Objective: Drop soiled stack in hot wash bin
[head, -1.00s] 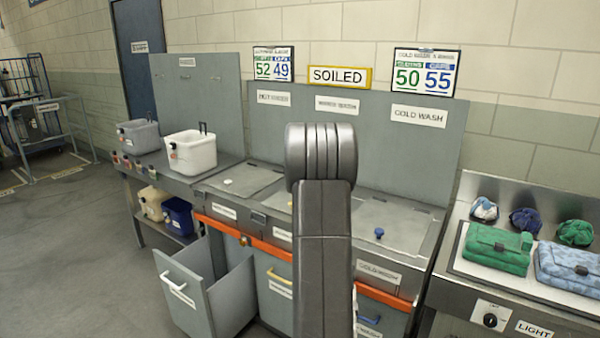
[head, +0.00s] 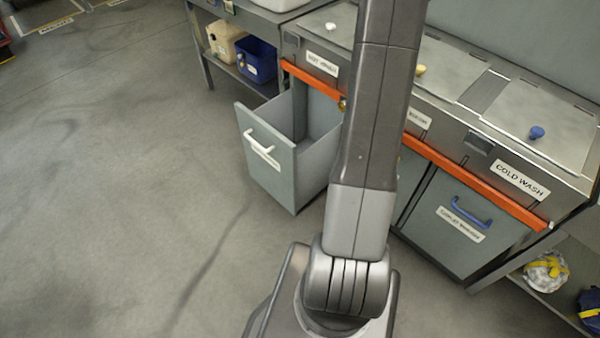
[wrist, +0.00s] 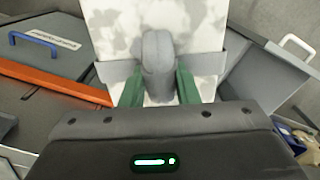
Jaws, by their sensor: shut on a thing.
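My gripper (wrist: 160,92) is shut on the soiled stack (wrist: 203,30), a white and grey mottled cloth piece with a grey band across it. A rounded grey lump stands at its middle, between the green fingers. The gripper and stack are hidden in the head view, where my arm fills the middle. The hot wash bin (head: 262,168) is a grey drawer with a white handle, pulled open beneath the label with the word hot. The part of its inside that shows looks empty. Its white handle (wrist: 297,46) also shows at the right of the wrist view, beyond the stack.
The cold wash bin (head: 440,225), with a blue handle, is shut at the right. An orange rail (head: 470,183) runs along the counter front. Beige (head: 225,42) and blue (head: 256,60) tubs sit on a lower shelf. Open floor lies to the left.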

